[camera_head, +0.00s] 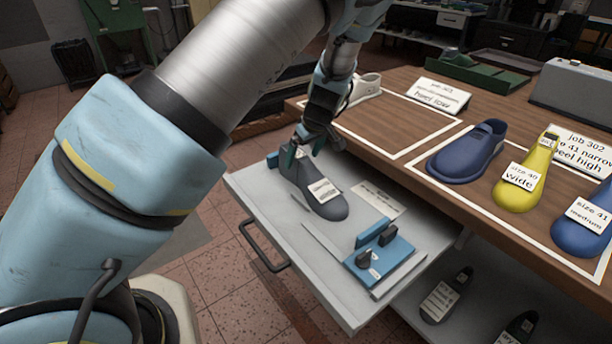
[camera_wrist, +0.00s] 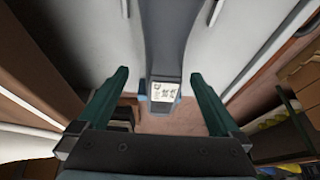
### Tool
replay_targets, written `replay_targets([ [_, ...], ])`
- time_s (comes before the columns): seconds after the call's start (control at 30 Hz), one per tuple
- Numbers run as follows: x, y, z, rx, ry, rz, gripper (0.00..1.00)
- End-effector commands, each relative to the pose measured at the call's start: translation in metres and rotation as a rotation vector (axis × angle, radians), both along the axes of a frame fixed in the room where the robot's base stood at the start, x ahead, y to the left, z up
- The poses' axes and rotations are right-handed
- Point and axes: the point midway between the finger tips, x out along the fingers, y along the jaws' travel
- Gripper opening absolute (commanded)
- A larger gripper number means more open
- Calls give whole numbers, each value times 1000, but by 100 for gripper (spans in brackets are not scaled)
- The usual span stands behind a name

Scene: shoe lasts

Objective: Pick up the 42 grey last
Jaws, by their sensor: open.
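A dark grey last (camera_head: 332,207) lies on the pale pulled-out drawer (camera_head: 262,222), its toe toward the front right. It carries a white label whose text I cannot read in the head view. My gripper (camera_head: 304,150) is open at the heel end of this last. In the wrist view my gripper (camera_wrist: 160,98) has its two green fingers apart, one on each side of the grey last (camera_wrist: 168,40), with a gap on both sides. A small white tag with blurred marks shows on the last's near end there.
A blue fixture with dark blocks (camera_head: 385,258) sits on the drawer, right of the last. The wooden bench (camera_head: 420,150) beside it bears a navy shoe (camera_head: 467,153), a yellow last (camera_head: 525,185), a blue last (camera_head: 583,230) and cards. More dark lasts (camera_head: 440,297) lie on a lower shelf.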

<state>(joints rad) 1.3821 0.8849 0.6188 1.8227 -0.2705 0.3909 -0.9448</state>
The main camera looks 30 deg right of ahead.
Motion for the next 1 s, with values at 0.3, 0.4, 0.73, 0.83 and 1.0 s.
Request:
replay_targets([
  [0.3, 13, 9, -38, 3, 2, 1, 100],
  [0.4, 15, 9, -46, 1, 1, 0, 100],
  [0.73, 16, 9, -48, 0, 1, 0, 92],
  [0.83, 16, 9, -48, 0, 1, 0, 81],
  [1.0, 16, 9, -48, 0, 1, 0, 62],
])
